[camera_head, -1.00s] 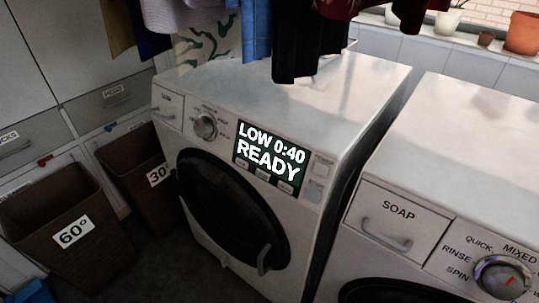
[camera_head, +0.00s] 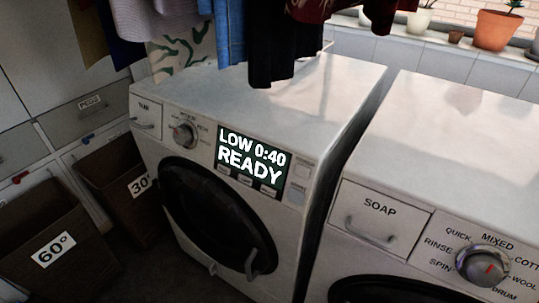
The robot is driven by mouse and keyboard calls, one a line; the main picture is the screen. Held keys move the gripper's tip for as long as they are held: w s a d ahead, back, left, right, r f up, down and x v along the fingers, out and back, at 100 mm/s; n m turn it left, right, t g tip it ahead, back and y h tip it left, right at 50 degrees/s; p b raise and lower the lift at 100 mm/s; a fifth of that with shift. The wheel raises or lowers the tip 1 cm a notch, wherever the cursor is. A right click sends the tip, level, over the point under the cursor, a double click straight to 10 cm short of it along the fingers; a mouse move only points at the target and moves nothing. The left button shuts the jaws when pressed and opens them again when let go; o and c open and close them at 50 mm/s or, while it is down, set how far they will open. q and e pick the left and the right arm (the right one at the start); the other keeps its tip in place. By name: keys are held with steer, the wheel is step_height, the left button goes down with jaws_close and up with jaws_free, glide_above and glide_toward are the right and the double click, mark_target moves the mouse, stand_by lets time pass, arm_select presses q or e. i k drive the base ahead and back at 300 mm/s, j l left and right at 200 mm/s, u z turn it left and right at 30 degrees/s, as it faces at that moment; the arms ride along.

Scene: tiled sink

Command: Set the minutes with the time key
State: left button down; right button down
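The dryer-like machine (camera_head: 335,95) on the left has a dark display (camera_head: 252,158) reading "LOW 0:40 READY". Several small keys (camera_head: 245,180) sit in a row along the display's lower edge; their labels are too small to read, so I cannot tell which is the time key. A dial (camera_head: 185,135) is left of the display. Pale square buttons (camera_head: 299,184) are to its right. The round dark door (camera_head: 215,215) below is shut. Neither of my grippers is in view.
A second machine (camera_head: 450,130) with a soap drawer (camera_head: 378,222) and a programme knob (camera_head: 483,265) stands at right. Clothes (camera_head: 275,40) hang above the left machine's top. Baskets marked 60° (camera_head: 50,215) and 30° (camera_head: 118,170) stand at left. Flowerpots (camera_head: 495,30) line the back ledge.

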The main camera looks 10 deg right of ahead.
mark_target(223, 170)
steer(key=i+j+z, duration=0.1)
steer(key=j, duration=0.25)
steer(key=i+j+z, duration=0.1)
steer(key=j, duration=0.2)
steer(key=i+j, duration=0.15)
steer(key=j, duration=0.2)
steer(key=i+j+z, duration=0.15)
steer(key=j, duration=0.2)
steer(key=k, duration=0.05)
